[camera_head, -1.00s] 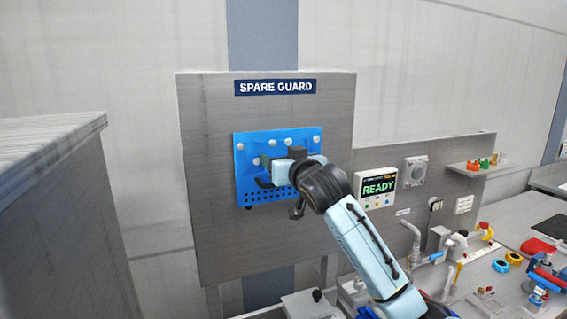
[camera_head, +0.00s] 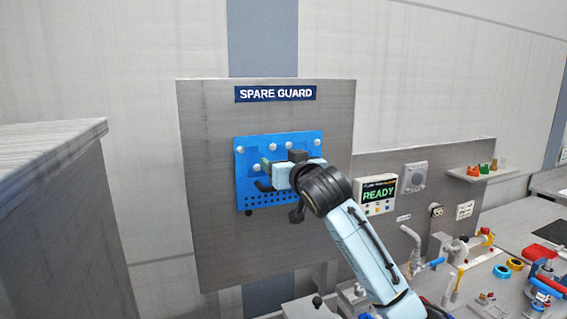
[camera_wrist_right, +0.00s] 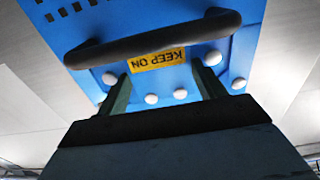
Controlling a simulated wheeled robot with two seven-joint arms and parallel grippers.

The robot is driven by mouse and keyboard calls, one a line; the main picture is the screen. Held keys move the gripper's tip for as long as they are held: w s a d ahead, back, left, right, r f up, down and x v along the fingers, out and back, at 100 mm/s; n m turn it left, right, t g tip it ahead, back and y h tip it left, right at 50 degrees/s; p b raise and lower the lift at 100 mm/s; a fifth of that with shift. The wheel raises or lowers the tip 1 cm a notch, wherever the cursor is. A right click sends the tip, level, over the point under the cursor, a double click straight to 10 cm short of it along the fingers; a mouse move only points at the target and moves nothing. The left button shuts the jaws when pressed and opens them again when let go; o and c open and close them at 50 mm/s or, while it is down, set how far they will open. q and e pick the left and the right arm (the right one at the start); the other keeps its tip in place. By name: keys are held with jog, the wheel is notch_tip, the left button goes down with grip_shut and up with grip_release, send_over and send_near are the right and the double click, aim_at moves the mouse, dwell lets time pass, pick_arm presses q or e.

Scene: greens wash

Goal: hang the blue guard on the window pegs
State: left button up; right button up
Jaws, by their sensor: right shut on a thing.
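The blue guard (camera_head: 250,150) is a flat plate with round white heads near its top, small holes along its bottom and a black handle. It lies flat against the grey board marked SPARE GUARD. My right gripper (camera_head: 268,172) is at the guard's front, shut on its black handle (camera_wrist_right: 155,47). In the right wrist view the handle crosses the two green fingers, and the guard (camera_wrist_right: 120,14) with a yellow KEEP ON label fills the space behind. My arm hides the guard's lower right part. My left gripper is not in view. I cannot make out the window pegs.
The grey board (camera_head: 215,240) stands upright behind the guard. A grey cabinet (camera_head: 50,220) stands close at the left.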

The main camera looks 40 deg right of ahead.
jog(key=shift+s+a, duration=0.1)
jog(key=shift+s, duration=0.15)
jog(key=shift+s+a, duration=0.15)
jog(key=shift+s, duration=0.3)
jog(key=shift+s+a, duration=0.1)
jog(key=shift+s, duration=0.15)
jog(key=shift+v, duration=1.65)
jog(key=shift+s, duration=0.25)
jog(key=v, duration=0.6)
jog(key=shift+s, duration=0.35)
jog(key=shift+a, duration=0.1)
dwell(0.4)
